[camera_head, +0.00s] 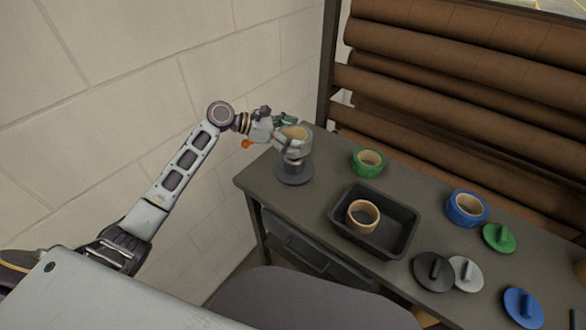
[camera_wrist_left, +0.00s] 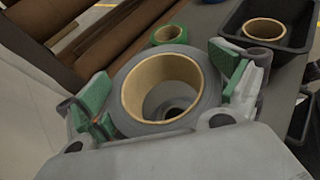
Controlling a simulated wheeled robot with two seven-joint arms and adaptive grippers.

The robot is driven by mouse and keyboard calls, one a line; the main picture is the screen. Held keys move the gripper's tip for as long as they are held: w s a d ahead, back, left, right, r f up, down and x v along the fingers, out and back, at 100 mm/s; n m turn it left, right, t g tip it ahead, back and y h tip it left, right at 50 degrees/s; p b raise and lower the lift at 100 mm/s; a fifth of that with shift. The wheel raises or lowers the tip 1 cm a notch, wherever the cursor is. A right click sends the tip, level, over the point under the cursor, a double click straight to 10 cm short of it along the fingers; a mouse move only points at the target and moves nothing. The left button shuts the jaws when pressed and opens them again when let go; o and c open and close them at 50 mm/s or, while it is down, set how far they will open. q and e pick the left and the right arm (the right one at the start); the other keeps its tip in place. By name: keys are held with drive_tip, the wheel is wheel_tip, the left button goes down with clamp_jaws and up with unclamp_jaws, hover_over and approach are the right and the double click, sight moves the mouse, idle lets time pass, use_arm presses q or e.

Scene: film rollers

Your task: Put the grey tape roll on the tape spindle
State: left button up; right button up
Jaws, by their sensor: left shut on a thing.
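The grey tape roll (camera_head: 304,145), with a tan core, is in my left gripper (camera_head: 285,135) at the far left end of the table. In the left wrist view the roll (camera_wrist_left: 208,98) sits between the green finger pads of the left gripper (camera_wrist_left: 165,88). The dark spindle (camera_head: 294,176) stands upright below the roll in the head view, its round base on the table. Its top is hidden behind the roll and gripper. A dark round shape shows through the roll's hole in the wrist view; I cannot tell whether the roll touches the spindle. My right gripper is not in view.
A black tray (camera_head: 345,238) holds a tan ring (camera_head: 363,215). A green tape roll (camera_head: 368,162) and a blue one (camera_head: 467,208) stand behind it. Several pegged discs, including a black one (camera_head: 433,272), lie at the right. A wall is close on the left.

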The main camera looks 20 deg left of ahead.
use_arm(q)
drive_tip(key=shift+f, duration=0.4)
wheel_tip(320, 180, down, 4)
drive_tip(key=shift+f+b, duration=0.1)
drive_tip(key=shift+b, duration=0.25)
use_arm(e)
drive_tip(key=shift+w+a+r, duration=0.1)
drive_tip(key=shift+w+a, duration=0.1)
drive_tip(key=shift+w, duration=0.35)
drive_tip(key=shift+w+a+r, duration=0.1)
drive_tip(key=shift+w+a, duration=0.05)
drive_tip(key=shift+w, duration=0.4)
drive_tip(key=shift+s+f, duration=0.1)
